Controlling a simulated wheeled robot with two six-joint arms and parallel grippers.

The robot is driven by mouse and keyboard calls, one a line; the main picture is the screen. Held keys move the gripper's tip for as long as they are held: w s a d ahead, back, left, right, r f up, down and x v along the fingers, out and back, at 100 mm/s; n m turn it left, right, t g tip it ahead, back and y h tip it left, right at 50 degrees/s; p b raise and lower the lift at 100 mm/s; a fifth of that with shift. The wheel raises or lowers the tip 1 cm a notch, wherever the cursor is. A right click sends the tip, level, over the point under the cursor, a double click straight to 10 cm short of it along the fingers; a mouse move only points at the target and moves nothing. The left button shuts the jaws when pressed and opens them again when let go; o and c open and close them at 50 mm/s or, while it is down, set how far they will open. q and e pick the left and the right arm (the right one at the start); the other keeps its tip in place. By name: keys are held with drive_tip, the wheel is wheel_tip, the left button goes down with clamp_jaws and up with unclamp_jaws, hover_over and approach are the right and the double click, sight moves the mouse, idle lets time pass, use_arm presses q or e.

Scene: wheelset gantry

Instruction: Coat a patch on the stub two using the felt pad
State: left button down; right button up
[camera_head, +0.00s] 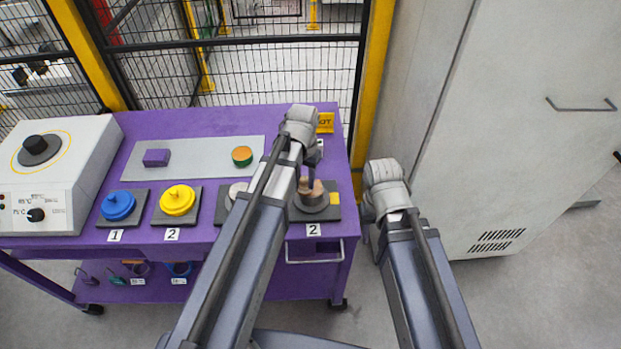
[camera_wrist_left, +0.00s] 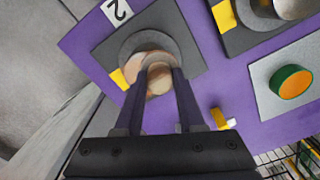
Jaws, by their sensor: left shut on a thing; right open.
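Stub two stands on a dark square plate (camera_head: 331,212) with a yellow mark, at the front right of the purple table above a "2" label. Its round grey base (camera_wrist_left: 188,52) shows in the left wrist view. My left gripper (camera_head: 311,181) points down over this stub, shut on a small tan piece that looks like the felt pad (camera_wrist_left: 159,79). The pad is over the stub's top and seems to touch it; the fingers hide part of the contact. My right gripper (camera_head: 369,212) is open, right of the table, mostly hidden behind its wrist.
A grey tray (camera_head: 205,150) holds a purple block (camera_head: 156,158) and a green-orange round piece (camera_head: 242,156). Blue (camera_head: 118,205) and yellow (camera_head: 177,200) round pieces stand left. Another stub (camera_head: 236,190) is partly behind my left arm. A tall cabinet (camera_head: 540,110) stands right.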

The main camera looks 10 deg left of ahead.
use_arm(q)
drive_tip(key=shift+s+a, duration=0.25)
drive_tip(key=shift+a, duration=0.45)
drive_tip(key=shift+f, duration=0.1)
drive_tip(key=shift+a+r, duration=0.1)
drive_tip(key=shift+r, duration=0.1)
wheel_tip(320, 180, up, 6)
drive_tip(key=p, duration=0.6)
drive_tip(key=shift+f, duration=0.2)
drive_tip(key=shift+w, duration=0.1)
wheel_tip(320, 180, up, 3)
drive_tip(key=p, duration=0.3)
drive_tip(key=shift+r, duration=0.1)
